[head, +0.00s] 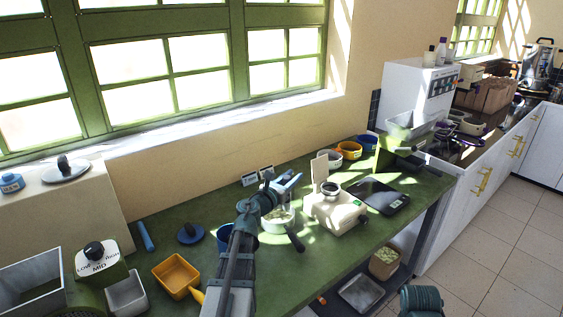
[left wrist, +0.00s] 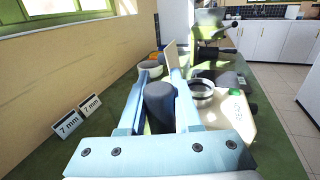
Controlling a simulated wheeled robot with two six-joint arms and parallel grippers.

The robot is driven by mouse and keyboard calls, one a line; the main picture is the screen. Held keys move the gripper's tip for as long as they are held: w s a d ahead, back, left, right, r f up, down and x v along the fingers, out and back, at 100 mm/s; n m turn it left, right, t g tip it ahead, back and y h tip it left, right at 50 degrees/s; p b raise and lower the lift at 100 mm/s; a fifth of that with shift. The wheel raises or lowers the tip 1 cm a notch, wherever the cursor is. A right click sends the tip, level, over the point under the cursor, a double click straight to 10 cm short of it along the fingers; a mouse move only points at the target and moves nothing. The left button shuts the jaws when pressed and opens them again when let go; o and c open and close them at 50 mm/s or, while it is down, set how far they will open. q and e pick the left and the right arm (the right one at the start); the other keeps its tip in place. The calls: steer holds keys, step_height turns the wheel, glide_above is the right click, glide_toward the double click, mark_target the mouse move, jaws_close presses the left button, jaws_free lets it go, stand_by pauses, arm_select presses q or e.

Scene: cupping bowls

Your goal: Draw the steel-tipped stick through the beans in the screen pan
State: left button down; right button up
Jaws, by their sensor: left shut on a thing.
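My left gripper (head: 288,183) reaches over the green bench from the front, above a pale round pan (head: 277,224) with a dark handle (head: 295,238). The pan is partly hidden by my arm, and green-grey beans show in part inside it. In the left wrist view the blue jaws (left wrist: 155,95) are shut on a dark grey cylinder (left wrist: 160,104), which looks like the stick's handle end. Its steel tip is hidden, so I cannot tell whether it touches the beans.
A white device with a dark ring (head: 335,207) and a black scale (head: 376,196) stand right of the pan. A yellow scoop (head: 176,273), a blue knobbed disc (head: 190,234) and a blue rod (head: 146,236) lie left. Two 7 mm signs (left wrist: 78,115) stand by the wall.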

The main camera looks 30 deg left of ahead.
arm_select(q)
steer(key=a, duration=0.2)
steer(key=w+a+r, duration=0.1)
steer(key=a, duration=0.1)
steer(key=shift+a+r+p, duration=0.1)
steer(key=shift+p, duration=0.2)
arm_select(e)
steer(key=shift+r, duration=0.6)
steer(key=shift+f, duration=0.1)
arm_select(q)
step_height(320, 180, down, 9)
steer(key=b, duration=0.9)
arm_select(e)
step_height(320, 180, down, 9)
arm_select(q)
steer(key=d, duration=0.1)
steer(key=s+d, duration=0.1)
steer(key=shift+d, duration=0.4)
